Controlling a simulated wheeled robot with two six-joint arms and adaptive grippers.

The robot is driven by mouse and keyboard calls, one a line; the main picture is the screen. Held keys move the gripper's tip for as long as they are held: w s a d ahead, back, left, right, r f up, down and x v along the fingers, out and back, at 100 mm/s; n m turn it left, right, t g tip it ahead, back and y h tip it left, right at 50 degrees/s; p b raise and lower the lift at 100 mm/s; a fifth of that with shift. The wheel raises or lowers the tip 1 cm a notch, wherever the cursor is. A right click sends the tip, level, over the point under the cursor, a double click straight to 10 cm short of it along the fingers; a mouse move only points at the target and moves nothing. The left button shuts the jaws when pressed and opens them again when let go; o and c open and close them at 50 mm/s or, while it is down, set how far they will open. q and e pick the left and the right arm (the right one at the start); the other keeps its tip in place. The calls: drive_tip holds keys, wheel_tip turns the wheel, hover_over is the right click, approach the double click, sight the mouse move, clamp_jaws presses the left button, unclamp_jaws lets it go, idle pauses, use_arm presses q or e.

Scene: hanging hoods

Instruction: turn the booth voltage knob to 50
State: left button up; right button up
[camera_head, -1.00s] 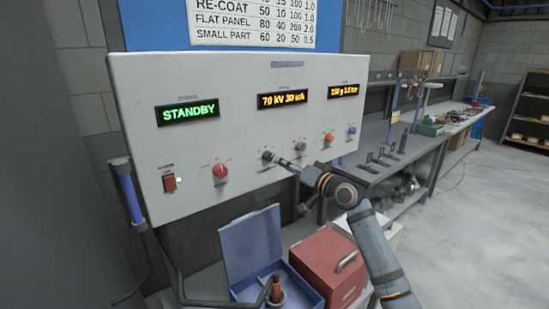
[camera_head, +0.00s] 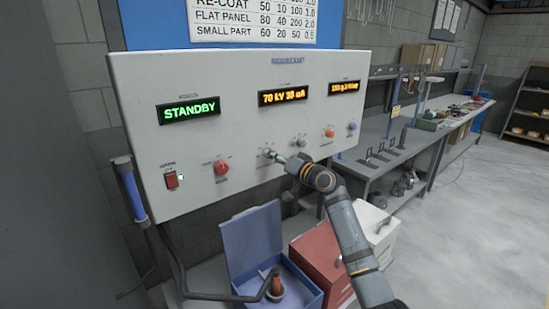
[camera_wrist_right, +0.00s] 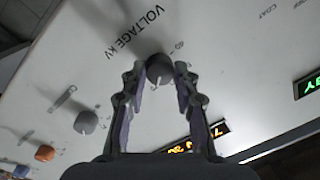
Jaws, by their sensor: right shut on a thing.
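The voltage knob (camera_wrist_right: 159,68) is a dark round knob under the label "VOLTAGE kV" on the white control panel (camera_head: 240,130). My right gripper (camera_head: 270,155) reaches it from the right in the head view and mostly hides it there. In the right wrist view the two fingers (camera_wrist_right: 160,80) are shut on the knob, one on each side. The middle display (camera_head: 283,97) reads 70 kV 30 uA. The left display (camera_head: 188,111) reads STANDBY in green. My left gripper is not in view.
A red knob (camera_head: 221,168) sits left of the voltage knob, an orange knob (camera_head: 329,132) and a blue knob (camera_head: 351,126) to its right. A red rocker switch (camera_head: 171,180) is at the lower left. An open blue box (camera_head: 250,245) and a red box (camera_head: 318,255) stand below.

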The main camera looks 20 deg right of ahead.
drive_tip(key=shift+f+n+b, duration=0.2)
drive_tip(key=shift+n+b, duration=0.2)
drive_tip(key=shift+b, duration=0.3)
clamp_jaws()
drive_tip(key=n+b, duration=0.3)
drive_tip(key=n, duration=0.3)
drive_tip(key=n+h+b, duration=0.1)
drive_tip(key=n+b, duration=0.3)
drive_tip(key=n, duration=0.2)
drive_tip(key=n+b, duration=0.4)
drive_tip(key=n, duration=0.1)
drive_tip(key=shift+r+n+h, duration=0.25)
drive_tip(key=shift+n+h, duration=0.15)
drive_tip(key=shift+n, duration=0.3)
drive_tip(key=o, duration=1)
unclamp_jaws()
drive_tip(key=shift+o, duration=0.2)
